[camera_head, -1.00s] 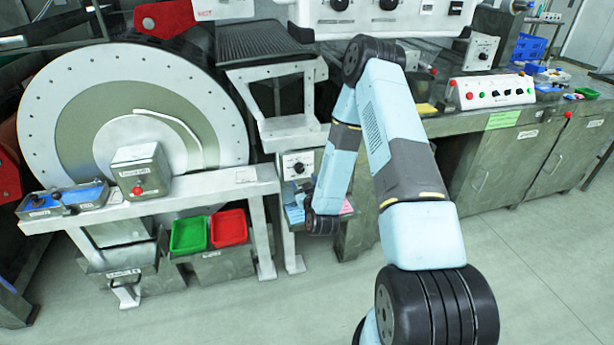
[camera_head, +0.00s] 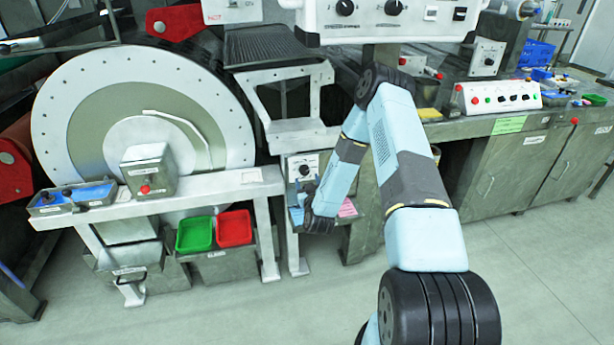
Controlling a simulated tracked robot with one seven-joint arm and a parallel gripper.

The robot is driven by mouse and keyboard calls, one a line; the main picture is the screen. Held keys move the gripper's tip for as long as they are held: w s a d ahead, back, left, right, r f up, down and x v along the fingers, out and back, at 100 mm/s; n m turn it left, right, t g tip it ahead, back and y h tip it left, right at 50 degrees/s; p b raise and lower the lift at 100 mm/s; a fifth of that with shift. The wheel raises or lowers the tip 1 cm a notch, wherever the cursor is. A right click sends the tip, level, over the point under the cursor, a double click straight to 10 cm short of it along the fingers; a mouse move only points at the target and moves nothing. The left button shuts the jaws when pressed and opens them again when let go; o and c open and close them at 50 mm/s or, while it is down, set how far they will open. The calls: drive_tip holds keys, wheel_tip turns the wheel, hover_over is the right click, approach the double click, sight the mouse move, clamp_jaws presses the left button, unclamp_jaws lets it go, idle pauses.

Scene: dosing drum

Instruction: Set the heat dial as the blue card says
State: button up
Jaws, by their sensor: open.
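A small white panel with a black dial (camera_head: 304,170) sits low on the grey stand right of the big drum. Its label and setting are too small to read. A blue card (camera_head: 296,214) lies on a low ledge under the panel, partly hidden by my gripper; its text cannot be read. My gripper (camera_head: 304,194) is just below and in front of the dial, partly hidden by its own wrist. It is open with nothing seen in it. Whether it touches the panel cannot be told.
A pink card (camera_head: 347,208) lies right of my gripper. Other dials show on the white overhead box (camera_head: 370,25) and a grey box (camera_head: 487,58). Green (camera_head: 195,234) and red (camera_head: 233,228) trays stand left of the stand. The floor at the right is clear.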

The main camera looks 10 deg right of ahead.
sight(305, 173)
drive_tip(key=shift+w+d, duration=0.15)
drive_tip(key=shift+w, duration=2.25)
drive_tip(key=shift+c, duration=0.2)
